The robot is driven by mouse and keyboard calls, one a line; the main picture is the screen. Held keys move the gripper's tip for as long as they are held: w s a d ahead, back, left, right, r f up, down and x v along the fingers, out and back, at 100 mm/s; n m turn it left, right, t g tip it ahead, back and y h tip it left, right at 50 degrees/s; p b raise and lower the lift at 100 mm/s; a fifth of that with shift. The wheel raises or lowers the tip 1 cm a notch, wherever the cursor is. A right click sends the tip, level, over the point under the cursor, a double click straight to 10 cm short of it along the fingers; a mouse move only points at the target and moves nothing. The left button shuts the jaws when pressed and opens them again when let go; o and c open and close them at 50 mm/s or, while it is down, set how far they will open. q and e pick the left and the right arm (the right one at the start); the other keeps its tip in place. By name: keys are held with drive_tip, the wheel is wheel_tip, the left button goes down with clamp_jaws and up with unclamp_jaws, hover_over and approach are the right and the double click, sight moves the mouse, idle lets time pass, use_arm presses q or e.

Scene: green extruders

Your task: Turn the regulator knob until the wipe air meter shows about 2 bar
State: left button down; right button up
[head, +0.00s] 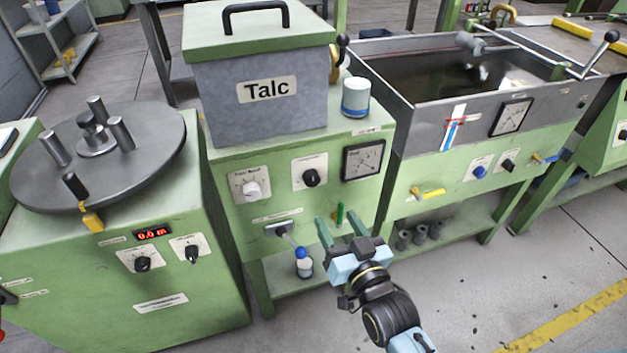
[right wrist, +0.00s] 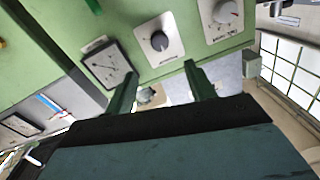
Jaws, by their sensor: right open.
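A square dial meter (head: 363,160) with a dark frame sits on the green cabinet under the talc box; its needle is too small to read. Left of it are a black knob (head: 311,178) and a white knob (head: 252,189). A second dial meter (head: 512,116) is on the water tank, above a blue knob (head: 480,172) and a black knob (head: 508,166). The labels are unreadable, so I cannot tell which is the wipe air meter. My right gripper (head: 340,228) is open and empty, below and apart from the cabinet knobs. The right wrist view shows the black knob (right wrist: 160,41) beyond its fingers. My left gripper is out of view.
A green lever (head: 340,214) and a switch plate (head: 283,229) are low on the cabinet, near the right gripper. A small bottle (head: 303,264) stands on the shelf below. A yellow-handled valve (head: 430,193) sticks out from the tank panel. The floor at right is mostly clear.

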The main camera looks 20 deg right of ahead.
sight(314, 182)
drive_tip(key=w, duration=0.3)
drive_tip(key=w+b, duration=0.1)
drive_tip(key=w, duration=0.3)
drive_tip(key=w+a+b, duration=0.1)
drive_tip(key=w, duration=0.2)
drive_tip(key=shift+w+f, duration=0.1)
drive_tip(key=shift+w, duration=0.2)
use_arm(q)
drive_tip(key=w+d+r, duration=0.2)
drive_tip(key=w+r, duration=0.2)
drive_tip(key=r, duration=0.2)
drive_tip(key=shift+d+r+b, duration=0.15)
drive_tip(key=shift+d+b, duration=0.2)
use_arm(e)
drive_tip(key=shift+w, duration=0.55)
drive_tip(key=c, duration=1)
drive_tip(key=shift+m+p, duration=0.9)
drive_tip(key=shift+p, duration=0.3)
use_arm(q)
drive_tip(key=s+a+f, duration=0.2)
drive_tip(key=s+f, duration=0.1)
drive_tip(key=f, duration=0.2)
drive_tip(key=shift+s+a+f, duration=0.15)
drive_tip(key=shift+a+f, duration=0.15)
use_arm(e)
drive_tip(key=shift+m, duration=0.3)
drive_tip(key=o, duration=1)
drive_tip(key=shift+s, duration=0.15)
